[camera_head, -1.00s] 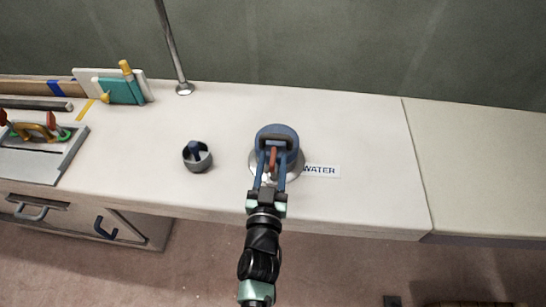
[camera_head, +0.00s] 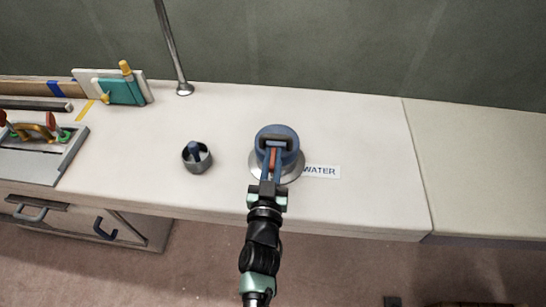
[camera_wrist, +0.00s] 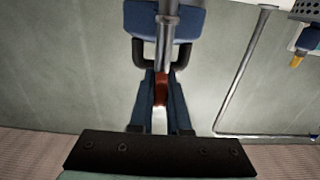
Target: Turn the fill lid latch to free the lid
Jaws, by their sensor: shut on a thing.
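The blue round fill lid (camera_head: 277,131) with a dark handle sits on a pale round base (camera_head: 290,178) on the white counter, beside the "WATER" label (camera_head: 322,171). The orange-red latch (camera_head: 273,155) is on the near side of the lid. My gripper (camera_head: 272,160) reaches in from the front, and its two blue fingers are shut on the latch. In the wrist view, the latch (camera_wrist: 160,88) shows between the fingers, with the blue lid (camera_wrist: 140,20) and dark handle beyond. Part of the latch is hidden by the fingers.
A grey cup (camera_head: 197,159) with a dark blue item in it stands left of the lid. A metal pole (camera_head: 172,45) rises from the counter behind. A grey tool tray (camera_head: 35,165) lies at the far left. The counter right of the label is clear.

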